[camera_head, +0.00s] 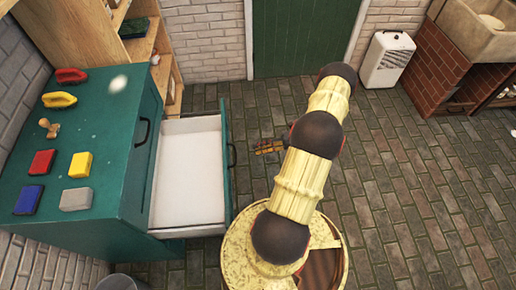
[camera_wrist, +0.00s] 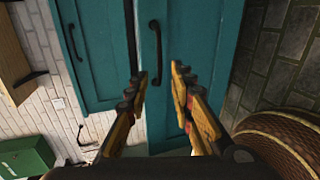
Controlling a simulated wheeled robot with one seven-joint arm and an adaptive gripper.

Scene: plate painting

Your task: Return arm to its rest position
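My arm reaches out over the floor to the right of a teal cabinet (camera_head: 115,120). My gripper (camera_head: 262,147) is beside the pulled-out drawer (camera_head: 187,170), to the right of its front, partly hidden behind the arm in the head view. In the wrist view my gripper (camera_wrist: 160,80) has its two fingers apart with nothing between them. Beyond the fingers are teal fronts with black handles (camera_wrist: 154,40). The gripper appears clear of the handle. The drawer's white inside looks empty.
On the cabinet top lie a red iron-shaped piece (camera_head: 71,76), a yellow one (camera_head: 60,99), a wooden stamp (camera_head: 49,127) and several coloured blocks. A white heater (camera_head: 386,60) and a brick sink base (camera_head: 436,75) stand at the right. Brick floor (camera_head: 410,170) between is open.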

